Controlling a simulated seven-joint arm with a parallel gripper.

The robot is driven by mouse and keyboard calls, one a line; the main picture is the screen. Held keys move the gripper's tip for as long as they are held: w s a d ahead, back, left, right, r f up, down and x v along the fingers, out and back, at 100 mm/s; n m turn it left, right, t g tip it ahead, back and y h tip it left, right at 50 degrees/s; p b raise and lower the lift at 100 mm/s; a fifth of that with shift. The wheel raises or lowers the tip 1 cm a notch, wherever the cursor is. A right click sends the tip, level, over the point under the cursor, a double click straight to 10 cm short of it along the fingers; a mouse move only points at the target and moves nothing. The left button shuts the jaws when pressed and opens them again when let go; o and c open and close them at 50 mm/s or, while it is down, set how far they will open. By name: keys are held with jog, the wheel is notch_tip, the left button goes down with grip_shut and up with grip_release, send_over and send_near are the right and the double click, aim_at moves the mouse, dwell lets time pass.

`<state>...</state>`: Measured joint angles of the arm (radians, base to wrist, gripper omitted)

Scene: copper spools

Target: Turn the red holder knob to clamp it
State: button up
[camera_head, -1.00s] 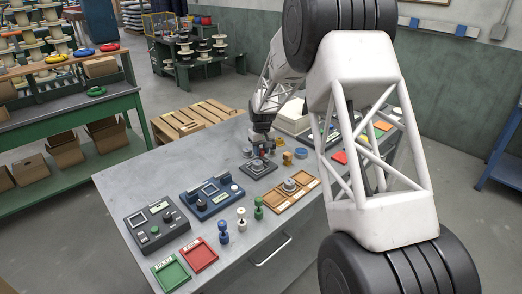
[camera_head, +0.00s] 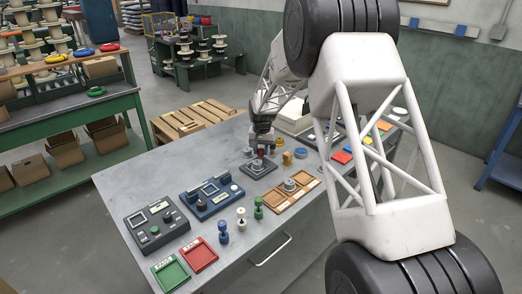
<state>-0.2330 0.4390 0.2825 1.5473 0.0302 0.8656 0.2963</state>
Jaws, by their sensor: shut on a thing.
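My gripper (camera_head: 262,147) points down over the grey worktable (camera_head: 150,180), just above a dark square holder (camera_head: 257,170) with a round grey part in its middle. The red knob (camera_head: 261,153) shows as a small red patch at the fingertips. My gripper is shut on it. The fingers are small and dark here, so the exact grip and the knob's angle cannot be made out.
A wooden tray (camera_head: 278,200) with a grey spool is right of the holder. A blue device (camera_head: 211,200) and a dark grey device (camera_head: 154,228) stand left. Red (camera_head: 198,255) and green (camera_head: 171,274) trays lie at the front. A yellow-brown part (camera_head: 288,158) is close on the right.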

aim_at(262, 150)
jog(key=o, duration=0.9)
jog(key=shift+r, duration=0.1)
jog(key=shift+d+r, duration=0.1)
jog(key=shift+r, duration=3.7)
